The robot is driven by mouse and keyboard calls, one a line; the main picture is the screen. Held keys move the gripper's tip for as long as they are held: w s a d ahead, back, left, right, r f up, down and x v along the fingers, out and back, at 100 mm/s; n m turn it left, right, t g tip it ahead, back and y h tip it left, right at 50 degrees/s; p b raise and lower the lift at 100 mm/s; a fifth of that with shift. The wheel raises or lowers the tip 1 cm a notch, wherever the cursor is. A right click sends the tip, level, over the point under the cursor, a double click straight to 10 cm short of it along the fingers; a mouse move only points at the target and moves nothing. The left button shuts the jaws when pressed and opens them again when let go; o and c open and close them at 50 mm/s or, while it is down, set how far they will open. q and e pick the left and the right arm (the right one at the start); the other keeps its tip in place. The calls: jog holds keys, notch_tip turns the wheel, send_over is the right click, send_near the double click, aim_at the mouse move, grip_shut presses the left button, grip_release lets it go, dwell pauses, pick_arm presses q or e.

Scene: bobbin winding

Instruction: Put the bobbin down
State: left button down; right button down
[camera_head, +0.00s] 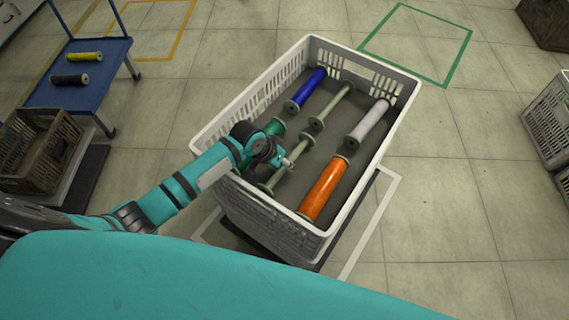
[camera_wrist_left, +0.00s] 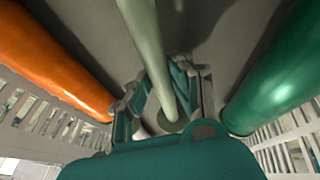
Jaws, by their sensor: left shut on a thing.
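My left gripper (camera_head: 284,163) reaches down into the white crate (camera_head: 284,230) and is shut on a bare pale green bobbin (camera_head: 297,151). The bobbin lies lengthwise in the crate's near half, between the green bobbin (camera_head: 275,127) and the orange bobbin (camera_head: 325,189). In the left wrist view the held bobbin (camera_wrist_left: 146,40) runs between my two fingers (camera_wrist_left: 165,95). Whether it touches the crate floor I cannot tell. My arm hides part of the green bobbin. My right gripper is not in view.
The crate's far half holds a blue bobbin (camera_head: 306,90), another bare bobbin (camera_head: 333,105) and a white bobbin (camera_head: 367,122). A blue table (camera_head: 104,98) with yellow and black bobbins stands at the left, above a brown crate (camera_head: 36,150). More crates stand at the right.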

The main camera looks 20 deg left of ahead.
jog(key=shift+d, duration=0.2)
pick_arm(q)
jog(key=c, duration=1.4)
grip_release()
jog(key=shift+o, duration=1)
jog(key=p+v, duration=0.1)
jog(key=v, duration=1.1)
jog(key=shift+p, duration=0.4)
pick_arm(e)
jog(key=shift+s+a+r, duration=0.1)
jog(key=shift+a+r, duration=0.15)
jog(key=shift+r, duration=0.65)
pick_arm(q)
jog(key=shift+r, duration=0.1)
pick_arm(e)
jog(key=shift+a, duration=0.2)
